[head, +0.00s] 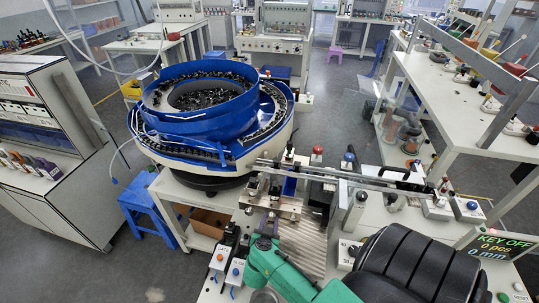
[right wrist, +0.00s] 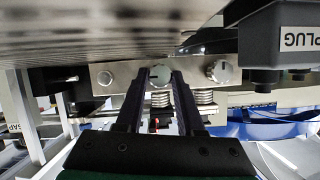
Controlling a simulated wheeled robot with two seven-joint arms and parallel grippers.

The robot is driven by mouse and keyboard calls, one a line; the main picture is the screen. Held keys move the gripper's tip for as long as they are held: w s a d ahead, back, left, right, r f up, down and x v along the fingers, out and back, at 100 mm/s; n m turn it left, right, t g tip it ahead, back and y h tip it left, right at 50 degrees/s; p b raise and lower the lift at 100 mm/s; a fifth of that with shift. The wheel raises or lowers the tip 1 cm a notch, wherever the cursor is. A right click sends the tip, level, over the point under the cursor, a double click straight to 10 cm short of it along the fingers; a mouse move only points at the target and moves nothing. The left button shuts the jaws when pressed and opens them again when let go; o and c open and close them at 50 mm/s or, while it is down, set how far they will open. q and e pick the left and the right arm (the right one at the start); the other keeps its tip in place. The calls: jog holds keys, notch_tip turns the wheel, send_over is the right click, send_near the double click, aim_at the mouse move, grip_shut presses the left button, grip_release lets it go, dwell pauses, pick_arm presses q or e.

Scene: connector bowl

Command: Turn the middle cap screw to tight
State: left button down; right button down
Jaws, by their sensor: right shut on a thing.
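The middle cap screw (right wrist: 160,75) is a round silver head with a short dark mark, on a metal bar (right wrist: 125,72) in the right wrist view. My right gripper (right wrist: 160,84) has its two dark fingers on either side of this head and is shut on it. In the head view my right gripper (head: 268,226) reaches the front of the metal block below the bowl (head: 205,128), and hides the middle screw there. My left gripper does not show.
A black box labelled PLUG (right wrist: 285,45) is close on the right in the wrist view. In the head view, small switch boxes (head: 221,260) stand left of my arm. A display (head: 499,244) reads KEY OFF, 0 pcs, 0 mm. A rail (head: 350,177) runs right.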

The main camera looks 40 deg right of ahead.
jog(key=shift+s+m+t+y+p, duration=0.1)
jog(key=shift+m+t+y+p, duration=0.25)
jog(key=shift+m+p, duration=0.45)
jog(key=c, duration=0.5)
grip_release()
jog(key=shift+d, duration=0.1)
